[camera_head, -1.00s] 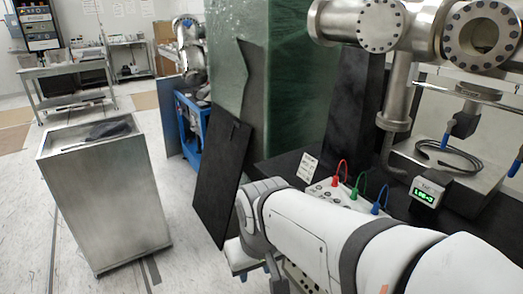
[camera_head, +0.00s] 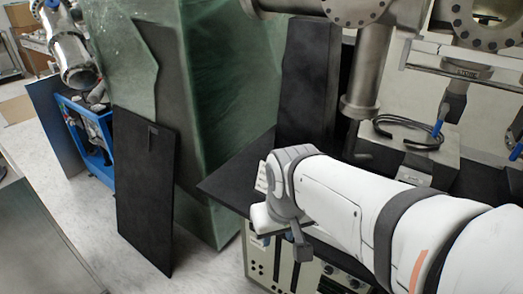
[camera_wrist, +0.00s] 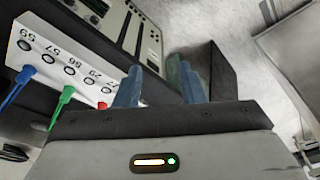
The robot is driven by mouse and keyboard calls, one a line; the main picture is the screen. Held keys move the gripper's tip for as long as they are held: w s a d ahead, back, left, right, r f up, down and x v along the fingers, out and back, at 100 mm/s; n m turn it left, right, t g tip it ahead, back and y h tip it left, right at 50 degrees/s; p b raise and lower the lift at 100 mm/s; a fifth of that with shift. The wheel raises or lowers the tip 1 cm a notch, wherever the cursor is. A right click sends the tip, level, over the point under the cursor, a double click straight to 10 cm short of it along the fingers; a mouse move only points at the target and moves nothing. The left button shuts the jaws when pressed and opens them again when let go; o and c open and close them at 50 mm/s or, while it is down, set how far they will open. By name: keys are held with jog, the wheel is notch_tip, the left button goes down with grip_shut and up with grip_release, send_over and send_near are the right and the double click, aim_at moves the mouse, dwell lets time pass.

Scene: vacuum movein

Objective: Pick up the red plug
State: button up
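The red plug (camera_wrist: 102,105) shows only as a small tip in the wrist view, just left of my gripper (camera_wrist: 160,88), whose body hides the rest of it. My gripper's two blue-grey fingers stand apart with nothing between them. The green plug (camera_wrist: 62,100) and blue plug (camera_wrist: 18,85) stand further left in the white numbered panel (camera_wrist: 70,62).
A rack of instruments (camera_head: 283,265) stands below the dark bench top (camera_head: 235,180). A black board (camera_head: 145,195) leans against the green wrapped block (camera_head: 215,110). Steel pipework (camera_head: 370,75) rises behind my arm, with a black cable coil (camera_head: 408,132) to the right.

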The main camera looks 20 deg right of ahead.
jog(key=shift+o, duration=1.5)
jog(key=w+d+r+p, duration=0.1)
jog(key=w+d, duration=0.3)
jog(key=d, duration=0.1)
jog(key=shift+w+r+g, duration=0.2)
jog(key=shift+w+g, duration=0.05)
jog(key=shift+g, duration=0.05)
jog(key=w+d+f+p, duration=0.1)
jog(key=w+d, duration=0.2)
jog(key=w, duration=0.2)
jog(key=w+d+f+g+p, duration=0.1)
jog(key=w+d, duration=0.3)
jog(key=w+d+f+m+g+p, duration=0.1)
jog(key=w+d, duration=0.3)
jog(key=w, duration=0.1)
jog(key=shift+w+d+f, duration=0.15)
jog(key=shift+w+d, duration=0.05)
jog(key=shift+w, duration=0.15)
jog(key=shift+w+d+f+p, duration=0.1)
jog(key=shift+f+p, duration=0.1)
jog(key=shift+f, duration=1.7)
jog(key=shift+w+d+f+p, duration=0.1)
jog(key=shift+f+p, duration=0.1)
jog(key=shift+f, duration=1.7)
jog(key=shift+c, duration=0.3)
jog(key=c, duration=1)
